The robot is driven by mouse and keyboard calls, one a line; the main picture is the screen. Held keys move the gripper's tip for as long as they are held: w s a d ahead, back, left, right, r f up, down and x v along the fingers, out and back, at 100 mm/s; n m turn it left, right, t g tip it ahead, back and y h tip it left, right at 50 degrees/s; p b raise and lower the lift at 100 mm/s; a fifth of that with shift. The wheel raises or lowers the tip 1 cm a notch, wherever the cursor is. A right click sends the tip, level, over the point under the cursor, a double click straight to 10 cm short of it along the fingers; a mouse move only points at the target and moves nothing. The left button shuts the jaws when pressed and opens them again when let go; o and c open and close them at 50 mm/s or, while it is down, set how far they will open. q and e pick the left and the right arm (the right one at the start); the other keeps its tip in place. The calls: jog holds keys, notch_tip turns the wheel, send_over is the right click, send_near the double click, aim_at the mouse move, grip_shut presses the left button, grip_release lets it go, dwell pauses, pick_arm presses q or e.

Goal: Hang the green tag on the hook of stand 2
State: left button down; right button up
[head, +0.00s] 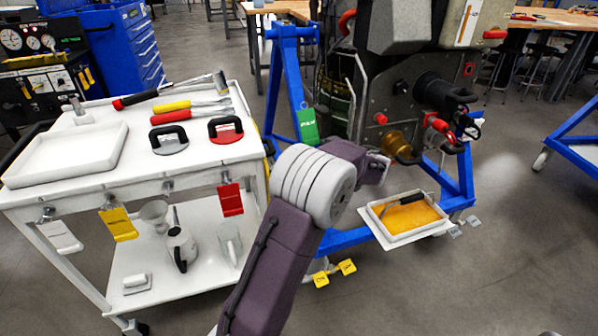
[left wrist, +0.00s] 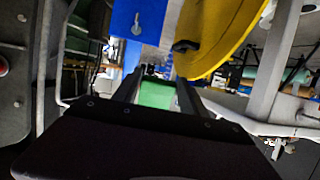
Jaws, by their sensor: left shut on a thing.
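The green tag (head: 307,125) is upright in front of the blue frame post of the turbine stand (head: 283,75), just above my left arm's pale wrist joint. A small pale piece shows at its top; I cannot tell whether it is on a hook. In the left wrist view my left gripper (left wrist: 158,84) is shut on the green tag (left wrist: 157,96), which sits between the two dark fingers. A blue panel with a small metal fitting (left wrist: 137,24) lies beyond the fingertips. In the head view my wrist hides the fingers. My right gripper is out of view.
A white cart (head: 200,170) at left carries tools and a tray; white, yellow and red tags hang on its front. A dark turbine unit (head: 400,90) fills the stand. A tray of orange material (head: 440,222) sits low at right. Yellow tags (head: 335,273) lie low in front.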

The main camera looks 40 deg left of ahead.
pick_arm(q)
jog(key=w+d+f+m+t+y+b, duration=0.1)
jog(key=w+d+f+t+b, duration=0.1)
jog(key=f+b, duration=0.85)
jog(key=w+d+f+m+t+y+b, duration=0.1)
jog(key=w+f+t+b, duration=0.15)
jog(key=f+b, duration=0.8)
jog(key=shift+y, duration=0.5)
jog(key=a+p, duration=0.1)
jog(key=w+a+f+p, duration=0.1)
jog(key=w+a+p, duration=0.1)
jog(key=shift+a+f, duration=0.3)
jog(key=shift+a, duration=0.1)
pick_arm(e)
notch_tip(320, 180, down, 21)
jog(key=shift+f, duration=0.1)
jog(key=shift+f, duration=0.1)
pick_arm(q)
jog(key=shift+f+b, duration=0.2)
jog(key=shift+b, duration=0.8)
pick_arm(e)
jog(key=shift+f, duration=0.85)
